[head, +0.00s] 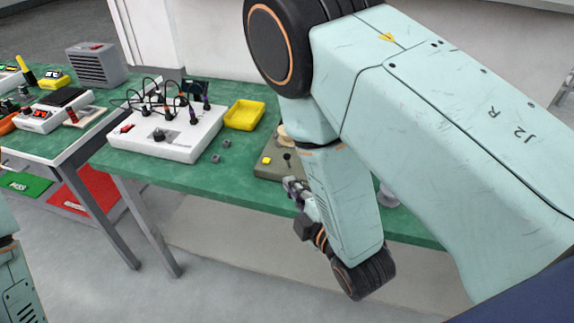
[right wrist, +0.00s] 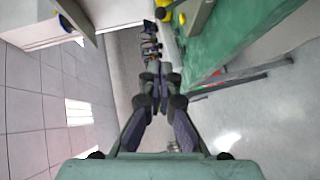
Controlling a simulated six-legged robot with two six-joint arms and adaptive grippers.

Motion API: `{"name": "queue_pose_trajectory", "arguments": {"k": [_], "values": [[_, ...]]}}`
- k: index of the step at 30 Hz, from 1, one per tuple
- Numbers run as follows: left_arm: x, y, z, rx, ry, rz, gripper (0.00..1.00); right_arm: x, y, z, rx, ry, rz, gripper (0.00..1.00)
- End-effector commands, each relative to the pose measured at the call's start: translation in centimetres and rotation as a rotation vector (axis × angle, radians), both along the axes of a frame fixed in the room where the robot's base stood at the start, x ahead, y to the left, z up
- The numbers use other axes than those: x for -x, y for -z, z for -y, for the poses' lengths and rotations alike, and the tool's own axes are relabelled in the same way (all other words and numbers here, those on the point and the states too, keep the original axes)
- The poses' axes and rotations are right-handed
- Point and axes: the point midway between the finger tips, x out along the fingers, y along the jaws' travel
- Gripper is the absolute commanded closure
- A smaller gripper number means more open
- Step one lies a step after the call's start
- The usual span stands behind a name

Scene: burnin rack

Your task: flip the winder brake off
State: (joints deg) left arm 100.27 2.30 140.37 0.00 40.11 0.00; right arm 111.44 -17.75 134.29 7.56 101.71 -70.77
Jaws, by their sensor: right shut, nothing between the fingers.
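The winder appears to be the olive-brown box (head: 268,171) on the green bench, with a yellow button (head: 267,160) and a small dark lever (head: 287,157) on its top. I cannot tell which way the lever is set. My right arm hides the box's right part. My right gripper (head: 290,184) is shut and empty, just in front of the box's near edge. In the right wrist view its fingers (right wrist: 158,72) meet, with the edge of an olive box (right wrist: 198,18) above and to the right. My left gripper is out of view.
The green bench (head: 180,178) runs across the middle. On it are a white test box (head: 185,145) with black cables, a yellow tray (head: 244,114) and two small grey blocks (head: 215,158). A second bench at left carries more devices. The floor in front is clear.

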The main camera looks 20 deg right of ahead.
Motion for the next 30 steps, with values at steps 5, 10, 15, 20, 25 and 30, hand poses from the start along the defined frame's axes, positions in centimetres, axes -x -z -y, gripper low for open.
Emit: {"name": "queue_pose_trajectory", "arguments": {"k": [5, 10, 15, 20, 25, 30], "values": [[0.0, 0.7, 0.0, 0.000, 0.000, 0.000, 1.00, -3.5, 0.7, -0.4, -0.002, 0.001, 0.005, 1.00], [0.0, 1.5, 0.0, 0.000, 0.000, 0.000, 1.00, -6.4, 1.4, -0.6, -0.002, 0.003, 0.002, 1.00], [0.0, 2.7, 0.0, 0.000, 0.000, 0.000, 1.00, -7.7, 2.0, 0.7, -0.003, 0.005, 0.001, 1.00], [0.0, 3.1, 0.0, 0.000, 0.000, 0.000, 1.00, -8.6, 2.2, 1.4, -0.002, 0.002, -0.001, 1.00], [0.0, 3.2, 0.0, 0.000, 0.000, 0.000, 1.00, -8.9, 2.2, 1.6, 0.000, 0.000, 0.000, 1.00], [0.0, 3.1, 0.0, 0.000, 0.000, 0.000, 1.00, -8.9, 2.2, 1.6, 0.000, 0.000, 0.000, 1.00]]}}
